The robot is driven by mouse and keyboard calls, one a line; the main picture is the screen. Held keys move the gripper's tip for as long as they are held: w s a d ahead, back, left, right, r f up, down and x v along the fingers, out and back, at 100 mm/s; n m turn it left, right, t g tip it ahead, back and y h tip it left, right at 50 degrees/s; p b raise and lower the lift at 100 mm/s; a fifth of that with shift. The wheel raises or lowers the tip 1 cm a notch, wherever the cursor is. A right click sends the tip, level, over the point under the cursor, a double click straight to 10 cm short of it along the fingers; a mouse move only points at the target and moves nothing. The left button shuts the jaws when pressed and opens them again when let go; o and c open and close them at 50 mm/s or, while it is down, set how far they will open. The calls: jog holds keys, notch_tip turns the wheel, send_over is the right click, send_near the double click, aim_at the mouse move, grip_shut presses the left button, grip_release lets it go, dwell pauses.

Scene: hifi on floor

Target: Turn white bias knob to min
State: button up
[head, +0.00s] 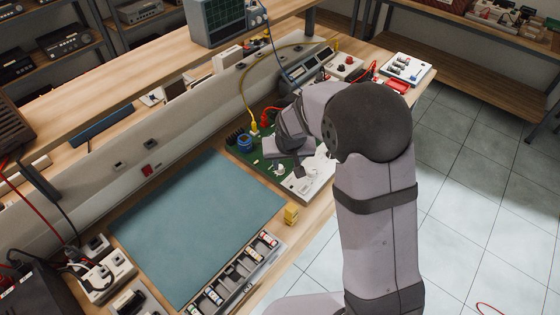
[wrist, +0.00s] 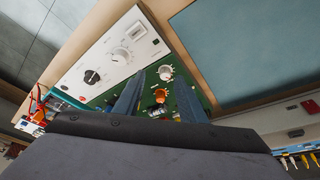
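In the wrist view, a white knob (wrist: 166,73) stands on a green circuit board (wrist: 181,84), with an orange knob (wrist: 160,95) beside it. A second white knob (wrist: 120,56) and a black knob (wrist: 92,77) are on the white panel next to the board. I cannot read which white knob is labelled bias. My gripper (wrist: 158,76) is open, its two dark fingers apart over the board, with the board's white and orange knobs showing between them. The head view shows my gripper (head: 284,158) low over the board (head: 262,158), hiding part of the board and panel (head: 318,182).
A teal mat (head: 195,225) covers the bench to the left. A yellow block (head: 291,213) and a tray of small parts (head: 240,275) lie near the front edge.

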aim_at(280, 167)
jog(key=shift+w+a+f, duration=0.2)
jog(key=shift+w+a, duration=0.5)
jog(key=shift+w, duration=0.35)
jog(key=shift+f, duration=0.1)
jog(key=shift+p+x, duration=1.1)
jog(key=shift+x, duration=2.4)
jog(key=shift+w, duration=0.1)
grip_shut()
